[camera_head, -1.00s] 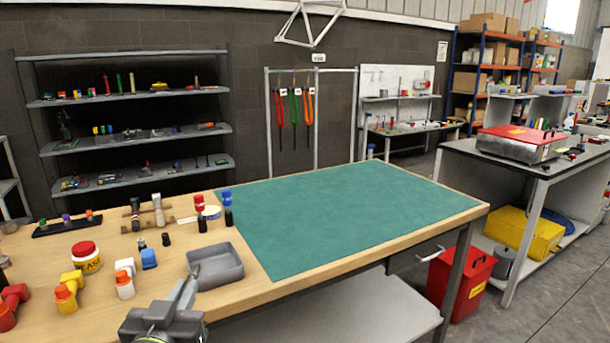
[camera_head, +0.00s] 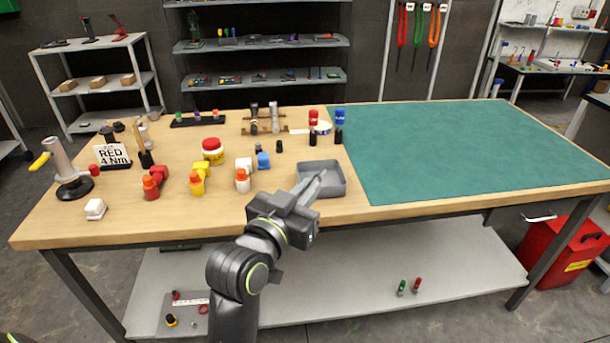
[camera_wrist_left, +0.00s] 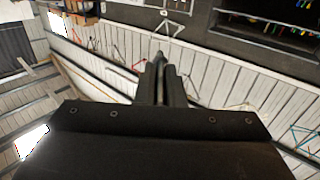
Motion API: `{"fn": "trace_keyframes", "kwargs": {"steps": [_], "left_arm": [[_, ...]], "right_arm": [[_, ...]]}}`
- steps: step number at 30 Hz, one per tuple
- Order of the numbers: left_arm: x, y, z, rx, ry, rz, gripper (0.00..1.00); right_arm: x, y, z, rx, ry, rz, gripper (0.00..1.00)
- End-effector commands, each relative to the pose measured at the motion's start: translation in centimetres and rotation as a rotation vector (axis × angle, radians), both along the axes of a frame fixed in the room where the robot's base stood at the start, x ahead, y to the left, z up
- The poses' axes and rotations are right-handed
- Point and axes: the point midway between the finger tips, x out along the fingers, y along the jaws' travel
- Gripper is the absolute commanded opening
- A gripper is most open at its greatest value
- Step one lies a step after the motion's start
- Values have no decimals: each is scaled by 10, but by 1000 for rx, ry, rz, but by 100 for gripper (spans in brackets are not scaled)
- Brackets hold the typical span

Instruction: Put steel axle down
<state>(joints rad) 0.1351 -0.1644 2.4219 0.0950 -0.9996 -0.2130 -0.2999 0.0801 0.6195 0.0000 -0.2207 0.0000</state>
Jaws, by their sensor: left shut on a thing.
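My left gripper (camera_head: 309,187) reaches up from the bottom of the head view, and its fingers appear in front of the grey open tray (camera_head: 334,191). It is shut on the steel axle, which is mostly hidden by the fingers. In the left wrist view the gripper (camera_wrist_left: 160,80) points away from the camera, with a slim, dark grey rounded end (camera_wrist_left: 158,62) between the fingertips. I cannot tell the height of the fingers above the tray. My right gripper is not in view.
The wooden bench (camera_head: 120,222) has a large, bare green mat (camera_head: 460,150) on its right. Red and blue bottles stand behind the tray.

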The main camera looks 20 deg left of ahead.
Motion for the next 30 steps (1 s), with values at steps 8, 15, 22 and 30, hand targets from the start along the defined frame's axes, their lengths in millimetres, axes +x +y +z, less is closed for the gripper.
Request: {"fn": "trace_keyframes", "kwargs": {"steps": [8, 15, 22, 30], "left_arm": [[-11, -32, -19, 0, 2, -200, 0], [-21, -62, -36, -1, 2, -382, 0], [-31, -94, -53, -2, 3, -576, 0], [-44, -135, -75, -3, 1, -826, 0]], "right_arm": [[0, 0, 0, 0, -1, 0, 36], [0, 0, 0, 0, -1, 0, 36], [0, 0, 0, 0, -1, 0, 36], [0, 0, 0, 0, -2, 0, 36]]}}
